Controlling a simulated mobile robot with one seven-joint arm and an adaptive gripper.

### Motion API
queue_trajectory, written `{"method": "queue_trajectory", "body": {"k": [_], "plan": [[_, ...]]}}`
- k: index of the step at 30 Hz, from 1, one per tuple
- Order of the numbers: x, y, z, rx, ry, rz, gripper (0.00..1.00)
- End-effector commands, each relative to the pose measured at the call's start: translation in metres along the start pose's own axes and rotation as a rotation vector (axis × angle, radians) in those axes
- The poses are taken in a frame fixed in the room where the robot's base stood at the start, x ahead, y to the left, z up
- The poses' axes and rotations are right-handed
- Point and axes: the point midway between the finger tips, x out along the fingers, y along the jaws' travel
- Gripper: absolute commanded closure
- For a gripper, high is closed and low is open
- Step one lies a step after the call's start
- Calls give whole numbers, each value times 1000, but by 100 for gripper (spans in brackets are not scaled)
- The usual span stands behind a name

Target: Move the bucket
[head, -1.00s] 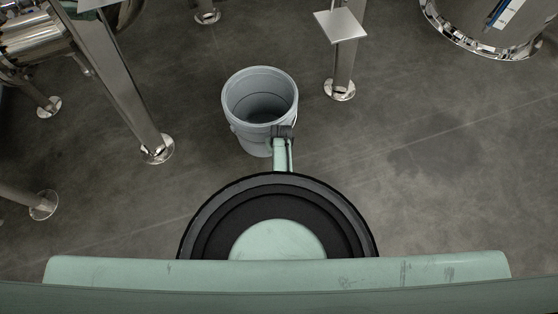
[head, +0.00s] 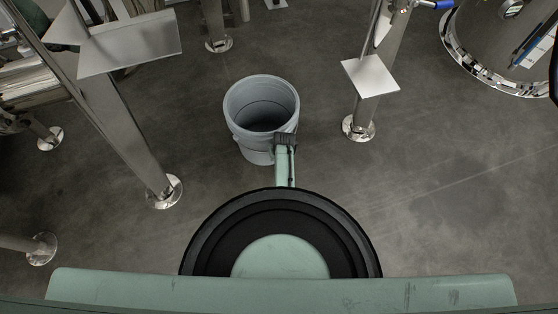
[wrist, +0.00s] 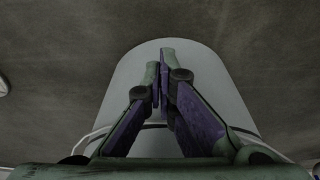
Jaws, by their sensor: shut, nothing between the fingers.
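The bucket (head: 240,138) is grey, open-topped and looks empty. It stands upright on the floor in the middle of the head view. My gripper (head: 286,137) is at the bucket's near right side, by its rim; contact looks likely but is not certain. In the wrist view the shut fingers (wrist: 160,68) lie in front of the bucket's pale wall (wrist: 212,76), with nothing between them. A thin wire handle (wrist: 98,135) shows low on both sides there. The bucket's far base is hidden.
A metal leg with a round foot (head: 164,191) stands to the left of the bucket. Another leg's foot (head: 359,128) stands to the right, and one (head: 219,45) is beyond. A steel tank (head: 470,45) is at the upper right.

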Motion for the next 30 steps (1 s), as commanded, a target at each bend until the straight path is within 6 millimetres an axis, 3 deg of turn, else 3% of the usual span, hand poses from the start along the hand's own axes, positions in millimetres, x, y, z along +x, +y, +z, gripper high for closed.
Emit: {"method": "queue_trajectory", "body": {"k": [1,15,21,30], "plan": [[15,0,-17,-6,8,2,100],[42,0,-112,-2,8,1,100],[43,0,-131,-1,5,0,100],[40,0,-135,0,4,0,100]]}}
